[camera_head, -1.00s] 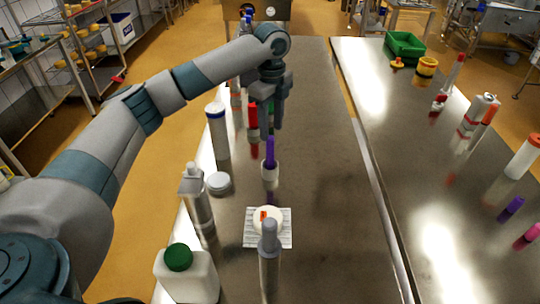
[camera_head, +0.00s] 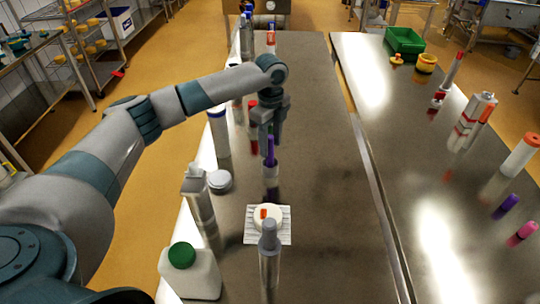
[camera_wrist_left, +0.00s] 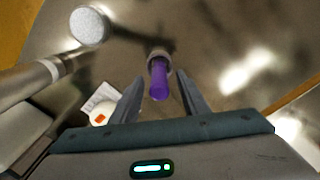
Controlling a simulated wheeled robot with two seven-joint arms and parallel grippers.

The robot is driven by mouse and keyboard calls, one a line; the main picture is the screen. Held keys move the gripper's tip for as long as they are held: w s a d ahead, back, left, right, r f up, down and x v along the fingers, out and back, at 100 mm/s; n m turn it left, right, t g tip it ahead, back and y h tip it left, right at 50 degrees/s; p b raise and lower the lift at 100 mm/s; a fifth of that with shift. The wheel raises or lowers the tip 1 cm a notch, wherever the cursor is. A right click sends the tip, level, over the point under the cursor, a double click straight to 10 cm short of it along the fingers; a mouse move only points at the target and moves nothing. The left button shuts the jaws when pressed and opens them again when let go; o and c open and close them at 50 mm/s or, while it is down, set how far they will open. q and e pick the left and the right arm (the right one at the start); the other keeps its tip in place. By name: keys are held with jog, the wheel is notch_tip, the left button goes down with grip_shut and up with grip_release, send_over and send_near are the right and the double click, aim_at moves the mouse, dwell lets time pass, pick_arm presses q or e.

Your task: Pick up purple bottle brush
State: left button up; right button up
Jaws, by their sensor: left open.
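The purple bottle brush (camera_head: 270,152) stands upright on the left steel table, its purple top above a pale lower part. In the left wrist view the purple brush (camera_wrist_left: 159,80) lies between the finger lines, near the middle. My left gripper (camera_head: 269,138) is above it, pointing down, with its fingertips around or just in front of the purple top. In the left wrist view the left gripper (camera_wrist_left: 158,95) has its two fingers apart, one on each side of the brush, with visible gaps. My right gripper is not in view.
A white jug with a green cap (camera_head: 190,273), a grey bottle (camera_head: 198,196), a round lid (camera_head: 220,181) and a tall white tube (camera_head: 220,135) stand along the left edge. A white cheese on a mat (camera_head: 283,238) and a grey-topped cylinder (camera_head: 269,262) are nearer. The table's right side is clear.

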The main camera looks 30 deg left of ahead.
aim_at(270, 152)
pick_arm(q)
jog(key=f, duration=0.1)
jog(key=f+p, duration=0.1)
jog(key=f, duration=0.1)
jog(key=shift+a+p, duration=0.2)
jog(key=shift+p, duration=0.1)
jog(key=shift+f, duration=0.5)
grip_shut()
